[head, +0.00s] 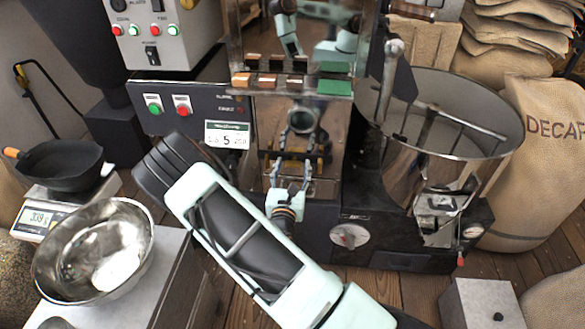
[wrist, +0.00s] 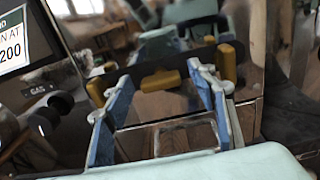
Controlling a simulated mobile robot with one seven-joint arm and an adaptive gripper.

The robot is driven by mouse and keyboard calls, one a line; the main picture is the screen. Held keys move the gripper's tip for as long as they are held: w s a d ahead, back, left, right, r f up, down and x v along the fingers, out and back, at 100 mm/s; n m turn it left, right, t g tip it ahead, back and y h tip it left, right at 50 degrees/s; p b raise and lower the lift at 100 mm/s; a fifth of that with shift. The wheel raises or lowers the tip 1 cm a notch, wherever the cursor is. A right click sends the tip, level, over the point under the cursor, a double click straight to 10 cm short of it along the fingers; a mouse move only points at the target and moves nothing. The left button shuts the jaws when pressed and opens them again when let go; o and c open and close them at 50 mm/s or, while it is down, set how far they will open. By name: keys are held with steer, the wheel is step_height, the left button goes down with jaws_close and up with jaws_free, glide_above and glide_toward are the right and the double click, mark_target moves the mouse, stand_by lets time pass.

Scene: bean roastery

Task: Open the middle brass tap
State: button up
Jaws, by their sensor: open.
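The middle brass tap (wrist: 160,80) shows in the wrist view as a short brass handle lying nearly crosswise in front of a shiny steel panel. A left brass tap (wrist: 97,91) and a right brass tap (wrist: 228,63) flank it, both standing more upright. My gripper (wrist: 163,87) is open, its blue-padded fingers on either side of the middle tap's handle. I see a gap on both sides and cannot tell the depth between fingertips and handle. In the head view my gripper (head: 288,168) points at the machine's front, and the taps there are small and partly hidden.
A gas knob (wrist: 62,102) stands left of the taps. The roaster's round cooling bin (head: 465,120) is on the right, with a sack (head: 545,190) beyond. A steel bowl (head: 58,262) and a scale with a black pan (head: 62,172) stand at left.

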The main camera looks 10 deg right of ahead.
steer(key=c, duration=1.2)
steer(key=shift+o, duration=0.2)
steer(key=shift+r+n+p, duration=0.1)
steer(key=shift+n+p, duration=0.2)
steer(key=shift+p, duration=0.1)
steer(key=n+p, duration=0.2)
steer(key=shift+a+r+n+p, duration=0.1)
steer(key=shift+n+p, duration=0.2)
steer(key=n+p, duration=0.3)
steer(key=n, duration=0.2)
steer(key=shift+n+p, duration=0.3)
steer(key=shift+p, duration=0.05)
steer(key=n+p, duration=0.2)
steer(key=n, duration=0.2)
steer(key=shift+a+f, duration=0.1)
steer(key=shift+f, duration=0.1)
steer(key=n+p, duration=0.1)
steer(key=n, duration=0.4)
steer(key=shift+f, duration=0.15)
